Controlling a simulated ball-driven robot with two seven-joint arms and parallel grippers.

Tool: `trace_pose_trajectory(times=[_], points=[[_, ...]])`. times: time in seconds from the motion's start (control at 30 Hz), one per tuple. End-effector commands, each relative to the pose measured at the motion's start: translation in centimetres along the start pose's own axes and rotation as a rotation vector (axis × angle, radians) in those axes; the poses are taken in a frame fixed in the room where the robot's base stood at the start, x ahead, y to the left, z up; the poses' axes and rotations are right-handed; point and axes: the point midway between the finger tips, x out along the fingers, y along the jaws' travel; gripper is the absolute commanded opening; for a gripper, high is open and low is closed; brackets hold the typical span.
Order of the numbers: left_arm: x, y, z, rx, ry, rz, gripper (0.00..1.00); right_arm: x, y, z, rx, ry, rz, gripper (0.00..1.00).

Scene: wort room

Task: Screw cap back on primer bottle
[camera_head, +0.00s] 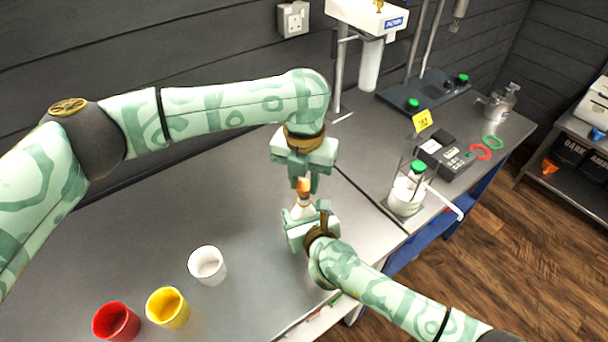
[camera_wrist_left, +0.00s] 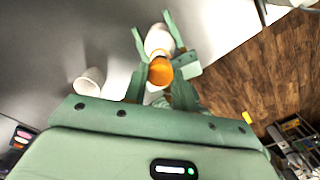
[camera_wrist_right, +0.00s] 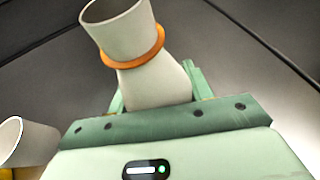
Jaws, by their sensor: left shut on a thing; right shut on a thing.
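The primer bottle (camera_head: 301,210) is white, small and partly hidden, near the middle of the bench in the head view. Its orange cap (camera_head: 304,186) is directly above it, in line with it. My left gripper (camera_head: 304,178) comes from above and is shut on the cap; the orange cap also shows in the left wrist view (camera_wrist_left: 160,71). My right gripper (camera_head: 302,213) is shut on the bottle from the front. In the right wrist view the white bottle (camera_wrist_right: 155,85) is between the fingers, with an orange ring around it.
A white cup (camera_head: 207,266), yellow cup (camera_head: 167,308) and red cup (camera_head: 116,322) stand on the bench at front left. A beaker (camera_head: 405,197) with a green-topped item stands to the right, near the bench edge. The bench (camera_head: 130,215) behind the cups is clear.

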Motion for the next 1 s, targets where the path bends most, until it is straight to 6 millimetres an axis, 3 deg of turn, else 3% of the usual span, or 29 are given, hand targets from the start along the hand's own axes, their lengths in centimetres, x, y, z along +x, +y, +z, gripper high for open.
trace_pose_trajectory(times=[0.4, 0.73, 1.0], points=[[0.0, 0.0, 0.0, 0.001, 0.000, 0.000, 0.06, 0.0, 0.0, 0.0, 0.000, 0.000, 0.000, 0.10], [1.6, 0.0, 0.0, 0.002, 0.002, 0.000, 0.06, 0.0, 0.0, 0.0, 0.000, 0.000, 0.000, 0.10], [1.7, 0.0, 0.0, 0.002, 0.000, 0.000, 0.06, 0.0, 0.0, 0.0, 0.000, 0.000, 0.000, 0.10]])
